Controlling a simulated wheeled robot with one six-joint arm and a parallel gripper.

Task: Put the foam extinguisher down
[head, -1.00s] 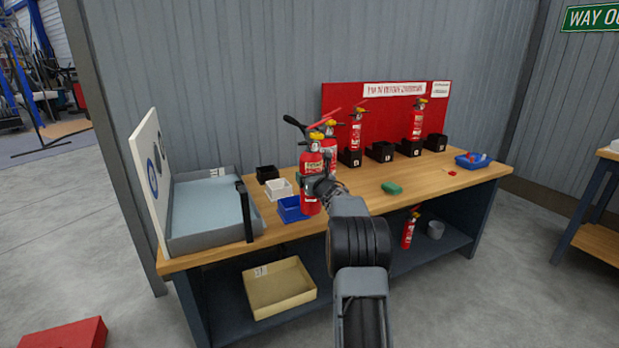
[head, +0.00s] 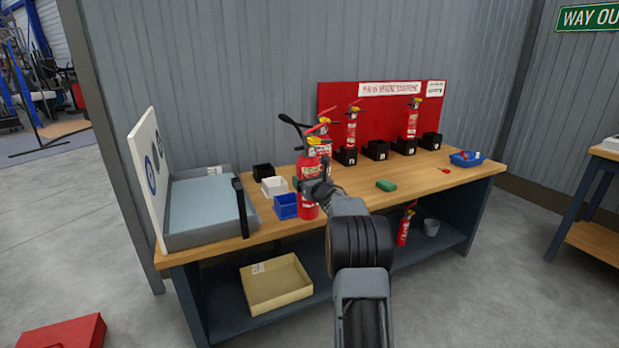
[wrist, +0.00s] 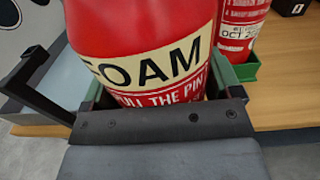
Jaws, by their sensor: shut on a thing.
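The foam extinguisher (head: 307,172) is red with a cream FOAM label, clear in the wrist view (wrist: 140,28). It is upright at the bench's front edge, right of the blue bin (head: 284,206). My gripper (head: 318,188) is shut on its body. Whether its base touches the bench top (head: 345,199) I cannot tell. Another red extinguisher (head: 325,141) stands close behind it; the wrist view shows that one (wrist: 243,25) in a green holder (wrist: 243,72).
A white bin (head: 274,187) and black bin (head: 262,171) stand left, beside a grey tray (head: 205,240). Black holders (head: 376,151), some with extinguishers, line the red board (head: 378,103). A box (head: 275,285) sits on the shelf below.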

